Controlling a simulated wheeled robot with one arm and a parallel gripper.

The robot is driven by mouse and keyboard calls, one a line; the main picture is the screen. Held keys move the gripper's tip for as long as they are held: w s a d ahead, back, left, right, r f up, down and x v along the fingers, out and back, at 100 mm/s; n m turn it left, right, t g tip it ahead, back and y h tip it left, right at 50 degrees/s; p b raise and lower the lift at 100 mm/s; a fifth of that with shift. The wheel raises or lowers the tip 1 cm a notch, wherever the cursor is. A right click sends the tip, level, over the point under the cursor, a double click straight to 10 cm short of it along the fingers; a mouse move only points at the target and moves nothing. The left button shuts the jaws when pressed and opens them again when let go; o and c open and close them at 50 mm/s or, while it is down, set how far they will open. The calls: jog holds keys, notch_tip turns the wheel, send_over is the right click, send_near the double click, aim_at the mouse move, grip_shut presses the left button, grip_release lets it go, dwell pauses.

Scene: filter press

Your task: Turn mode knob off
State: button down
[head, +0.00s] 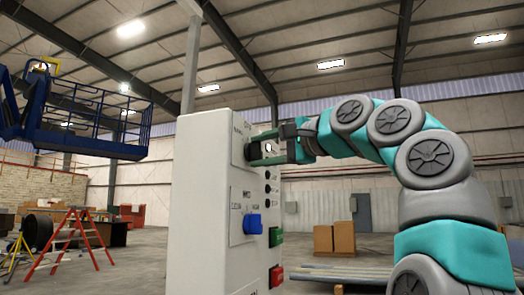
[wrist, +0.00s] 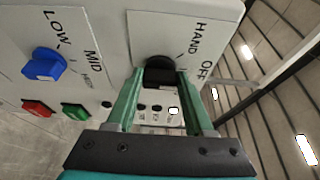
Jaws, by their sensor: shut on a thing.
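The mode knob (wrist: 158,72) is black and sits on a white plate marked HAND and OFF at the top of the control panel. Its pointer is hidden, so I cannot tell which mark it faces. My gripper (wrist: 160,82) has its two green fingers shut on the knob, one on each side. In the head view my gripper (head: 264,151) reaches in from the right to the upper part of the white control panel (head: 200,205), and the knob is mostly hidden behind the fingers.
A blue knob (head: 252,223) marked LOW and MID sits lower on the panel, with a green button (head: 276,237) and a red button (head: 276,276) near it. Small dark indicators run beside my gripper. A red stepladder (head: 70,243) and a blue lift (head: 95,125) stand behind at left.

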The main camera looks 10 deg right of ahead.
jog(key=shift+f, duration=0.1)
jog(key=shift+c, duration=1.4)
grip_release()
jog(key=v, duration=0.7)
jog(key=shift+s+d, duration=0.3)
